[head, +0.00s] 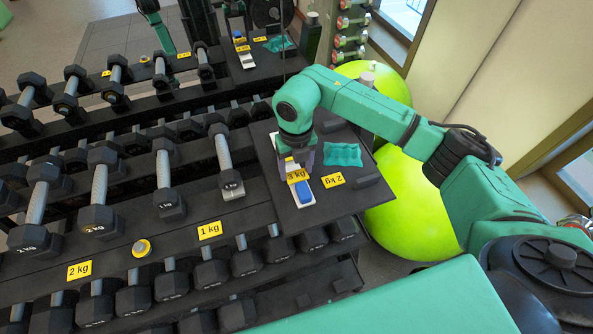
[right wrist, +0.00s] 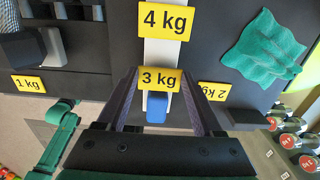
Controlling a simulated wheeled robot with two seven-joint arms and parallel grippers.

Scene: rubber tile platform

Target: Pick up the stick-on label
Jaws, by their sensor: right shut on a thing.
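My right gripper (head: 299,168) reaches down from above over the black platform. It is shut on a yellow "3 kg" label (head: 298,175), which also shows between the fingertips in the right wrist view (right wrist: 159,79). The label faces up, over a white strip (head: 306,200) and beside a blue block (head: 304,191). I cannot tell whether it is clear of the surface. A yellow "4 kg" label (right wrist: 165,18) lies on the white strip beyond it. A yellow "2 kg" label (head: 331,180) lies on the platform to the right. My left gripper is not in view.
A crumpled green cloth (head: 343,154) and a black block (head: 368,180) are on the platform (head: 330,205). Dumbbell racks fill the left, with a "1 kg" label (head: 209,230) and another "2 kg" label (head: 79,270). Green balls (head: 405,205) stand to the right.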

